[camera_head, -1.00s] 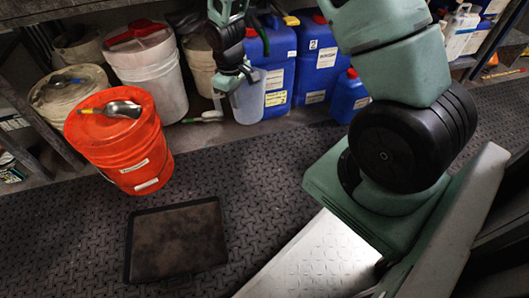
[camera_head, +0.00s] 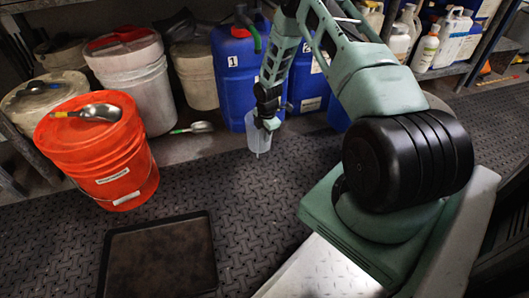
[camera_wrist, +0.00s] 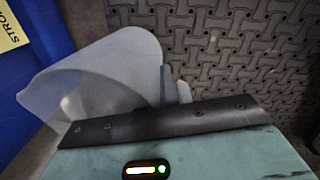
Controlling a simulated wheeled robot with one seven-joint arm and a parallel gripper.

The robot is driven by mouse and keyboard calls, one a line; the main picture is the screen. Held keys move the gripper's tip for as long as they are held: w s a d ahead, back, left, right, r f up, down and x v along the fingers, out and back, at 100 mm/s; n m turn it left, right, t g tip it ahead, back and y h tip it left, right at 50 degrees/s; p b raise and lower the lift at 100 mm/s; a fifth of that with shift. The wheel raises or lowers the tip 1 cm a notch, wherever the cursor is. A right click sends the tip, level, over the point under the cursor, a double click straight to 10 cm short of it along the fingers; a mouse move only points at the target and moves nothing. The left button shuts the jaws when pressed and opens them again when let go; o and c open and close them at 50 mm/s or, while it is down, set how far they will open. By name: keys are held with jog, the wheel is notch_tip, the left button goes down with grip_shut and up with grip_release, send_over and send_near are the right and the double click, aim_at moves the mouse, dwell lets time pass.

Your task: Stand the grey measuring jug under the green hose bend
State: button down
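The grey measuring jug (camera_head: 257,139) is translucent and hangs from my gripper (camera_head: 269,124), in front of the blue drum marked 1. My gripper is shut on the jug at its side. In the wrist view the jug (camera_wrist: 95,75) fills the upper left, with its mouth open to the camera, and a grey fingertip (camera_wrist: 168,88) presses at its right edge. The jug looks clear of the floor, but its base is small and hard to judge. A green hose bend (camera_head: 247,27) curves over the top of the blue drum, above and behind the jug.
The blue drum (camera_head: 232,70) stands at the back. An orange bucket (camera_head: 100,150) with a metal scoop (camera_head: 101,112) is at left, near white tubs (camera_head: 135,80). A black tray (camera_head: 160,260) lies in front. A white-headed brush (camera_head: 195,127) is near the tubs. The plated floor right of the tray is clear.

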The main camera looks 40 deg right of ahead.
notch_tip(320, 180, down, 6)
jog(key=b, duration=0.3)
jog(key=shift+r, duration=0.1)
jog(key=c, duration=2.1)
grip_release()
jog(key=o, duration=0.5)
jog(key=shift+c, duration=0.2)
